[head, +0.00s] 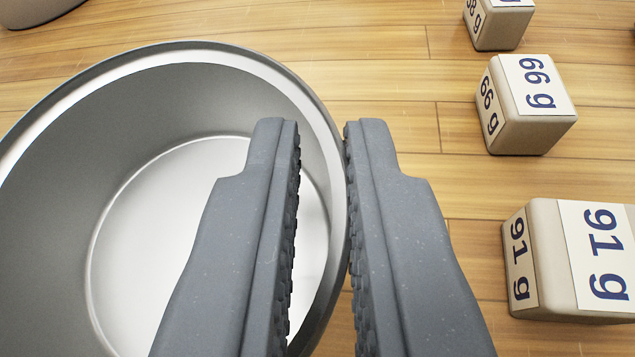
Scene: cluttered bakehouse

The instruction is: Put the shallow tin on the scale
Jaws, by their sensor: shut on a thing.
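A round grey metal tin (140,120) with a pale rim and a bright flat bottom fills the left of the head view, its left edge cut off by the frame. It looks empty. My gripper (323,135) has one finger inside the tin and the other outside, shut on the tin's right wall. The left finger hides part of the tin's inside. I cannot tell whether the tin rests on the wooden surface or is held above it. No scale shows in this view.
Labelled blocks stand on the plank surface (400,60) at the right: one marked 91 g (570,260), one marked 66 g (527,105), and a partly cut-off one (497,25) at the top. A grey object (35,10) shows at the top left. Planks between are bare.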

